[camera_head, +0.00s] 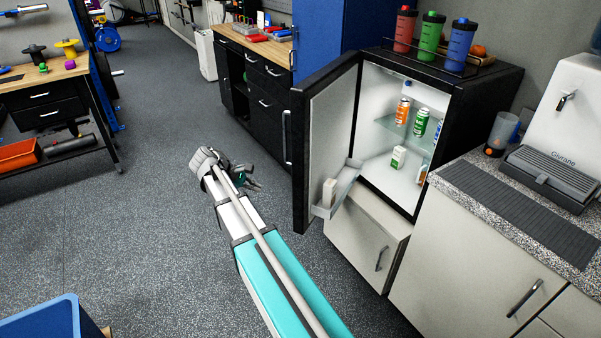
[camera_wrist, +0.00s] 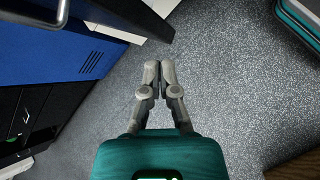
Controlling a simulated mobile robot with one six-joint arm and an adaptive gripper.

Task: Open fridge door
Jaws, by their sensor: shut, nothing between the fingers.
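The small black fridge (camera_head: 480,82) stands at the right in the head view. Its door (camera_head: 330,125) is swung wide open toward the left. The lit white inside shows, with cans and a carton on a glass shelf and the floor. A door shelf holds a small carton (camera_head: 329,192). My gripper (camera_head: 254,184) is left of the door's outer face, apart from it. In the wrist view my gripper (camera_wrist: 160,64) has its fingertips together with nothing between them, over the grey floor.
Black drawers (camera_head: 262,95) with a wooden top stand behind the door, beside a blue cabinet (camera_head: 335,35). A blue bin (camera_head: 50,320) is at the lower left.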

